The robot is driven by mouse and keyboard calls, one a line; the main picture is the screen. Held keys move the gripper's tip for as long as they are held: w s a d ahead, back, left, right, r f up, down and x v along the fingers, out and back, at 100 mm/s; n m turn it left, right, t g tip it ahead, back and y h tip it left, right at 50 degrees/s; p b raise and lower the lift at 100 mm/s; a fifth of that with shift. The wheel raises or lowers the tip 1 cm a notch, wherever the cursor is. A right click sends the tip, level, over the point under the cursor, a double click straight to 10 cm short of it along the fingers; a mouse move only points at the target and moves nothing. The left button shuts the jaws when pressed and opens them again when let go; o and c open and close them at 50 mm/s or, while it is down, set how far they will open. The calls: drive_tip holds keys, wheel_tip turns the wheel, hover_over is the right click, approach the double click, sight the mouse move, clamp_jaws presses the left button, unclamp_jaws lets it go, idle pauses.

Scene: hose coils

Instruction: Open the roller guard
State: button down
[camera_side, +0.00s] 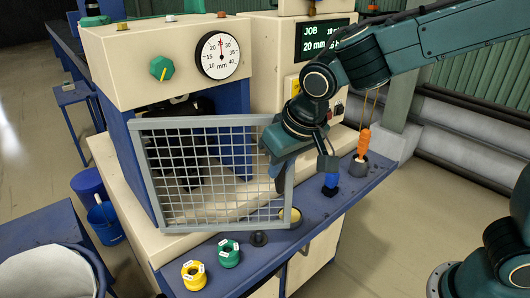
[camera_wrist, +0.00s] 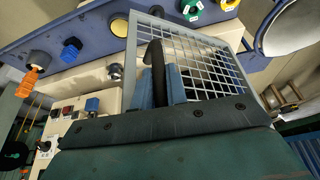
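The roller guard (camera_side: 210,172) is a grey-framed wire mesh panel. It stands upright across the front of the cream and blue machine, with dark parts behind its mesh. It also shows in the wrist view (camera_wrist: 205,68), beyond my fingers. A black curved handle (camera_side: 279,184) is on the guard's right edge. My gripper (camera_wrist: 162,85) is at this handle, which lies between the two blue fingers with little or no gap, so it looks shut on it. In the side view my wrist hides most of the fingers.
Yellow (camera_side: 194,275) and green (camera_side: 229,253) rings lie on the blue ledge at the front. A blue button (camera_side: 330,187) and an orange-handled tool (camera_side: 363,143) in a cup stand right of the guard. A blue table with a pale basin (camera_side: 50,272) is at lower left.

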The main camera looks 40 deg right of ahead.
drive_tip(key=shift+a, duration=0.1)
drive_tip(key=s+a+m+h, duration=0.1)
drive_tip(key=s+a+m, duration=0.2)
drive_tip(key=a, duration=0.5)
drive_tip(key=s+a+m+h, duration=0.1)
drive_tip(key=s+a+m, duration=0.2)
drive_tip(key=a, duration=0.6)
drive_tip(key=shift+s+g, duration=0.3)
drive_tip(key=shift+s, duration=0.7)
drive_tip(key=shift+r, duration=0.1)
drive_tip(key=c, duration=1.4)
unclamp_jaws()
drive_tip(key=shift+d, duration=0.1)
